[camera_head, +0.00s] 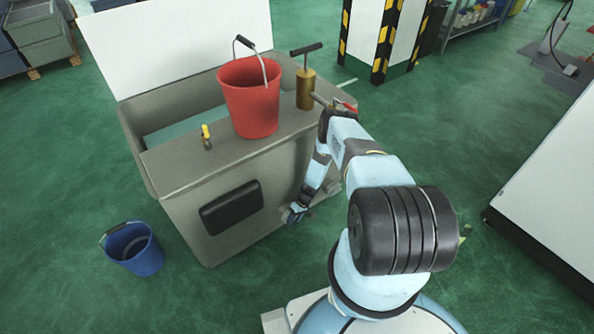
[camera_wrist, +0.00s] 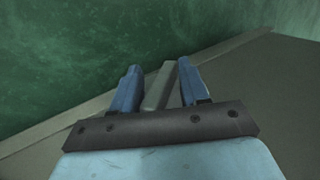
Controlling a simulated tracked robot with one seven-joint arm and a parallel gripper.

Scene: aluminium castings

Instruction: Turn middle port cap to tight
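My gripper (camera_wrist: 160,66) shows in the wrist view with its two blue fingers apart. A grey bar (camera_wrist: 158,88) lies between them, closer to the right finger; I cannot tell whether either finger touches it, or whether it is the middle port cap's handle. In the head view my arm bends down along the front of the grey cabinet (camera_head: 185,168), with my gripper (camera_head: 293,214) low at its right part. A small grey round part (camera_head: 333,187) shows beside the arm. The middle port cap cannot be made out clearly, as my arm covers that area.
On the cabinet top stand a red bucket (camera_head: 250,105), a brass cylinder with a T-handle (camera_head: 305,88) and a small yellow-topped part (camera_head: 206,134). A black panel (camera_head: 231,208) is on the front. A blue bucket (camera_head: 134,249) stands on the open green floor at left.

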